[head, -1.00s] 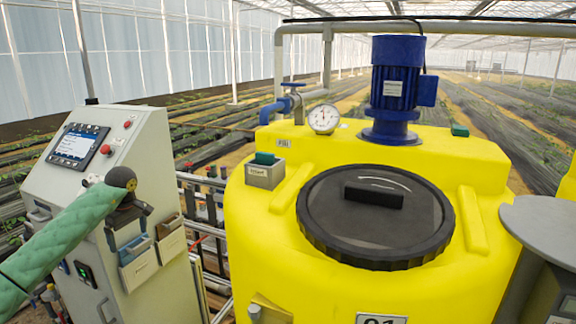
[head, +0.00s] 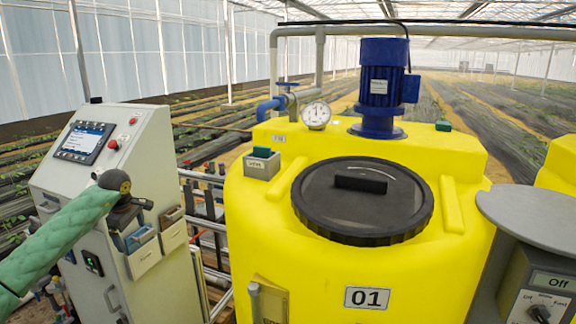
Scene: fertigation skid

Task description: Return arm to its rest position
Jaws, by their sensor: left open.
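My left arm, in a green padded sleeve, comes in from the lower left of the head view. Its dark gripper (head: 122,228) points down in front of the grey control cabinet (head: 150,130), just left of two small bins on the cabinet's front. The jaws are open and I see nothing held between them. The gripper is small and dark here, and I cannot tell whether it touches the cabinet. My right gripper is not in view.
A yellow tank (head: 245,220) marked 01, with a black lid (head: 360,205) and a blue motor (head: 382,85), fills the middle. A small bin (head: 143,257) hangs on the cabinet. A grey round plate (head: 535,215) and knob box (head: 540,290) stand at right.

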